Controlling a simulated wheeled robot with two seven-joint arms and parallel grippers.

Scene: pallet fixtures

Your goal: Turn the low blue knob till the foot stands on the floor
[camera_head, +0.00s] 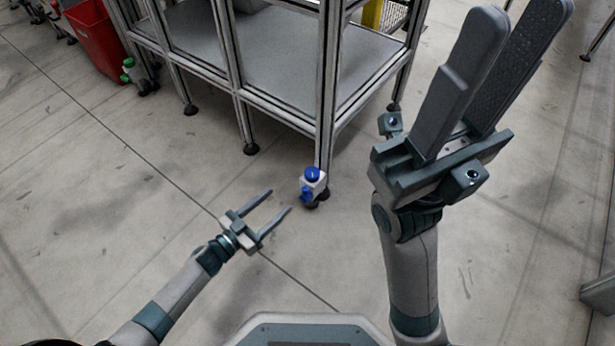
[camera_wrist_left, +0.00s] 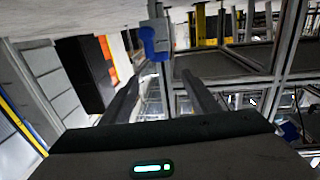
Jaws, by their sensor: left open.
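The low blue knob (camera_head: 306,193) sits on the side of a small white fitting at the bottom of the frame's front corner leg, below a blue cap (camera_head: 312,173). The dark foot (camera_head: 313,204) is beneath the fitting; I cannot tell whether it touches the floor. My left gripper (camera_head: 280,200) is open and empty, its fingers pointing toward the knob from the left, apart from it. In the left wrist view, which is upside down, a blue part (camera_wrist_left: 154,40) shows beyond and between the fingertips. My right gripper (camera_head: 518,12) is raised at the right, fingers apart and empty.
The aluminium frame (camera_head: 325,95) with a grey shelf stands at the back on several dark feet. A red bin (camera_head: 95,40) and a green-capped fitting (camera_head: 128,70) are at the upper left. The floor around my left gripper is clear.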

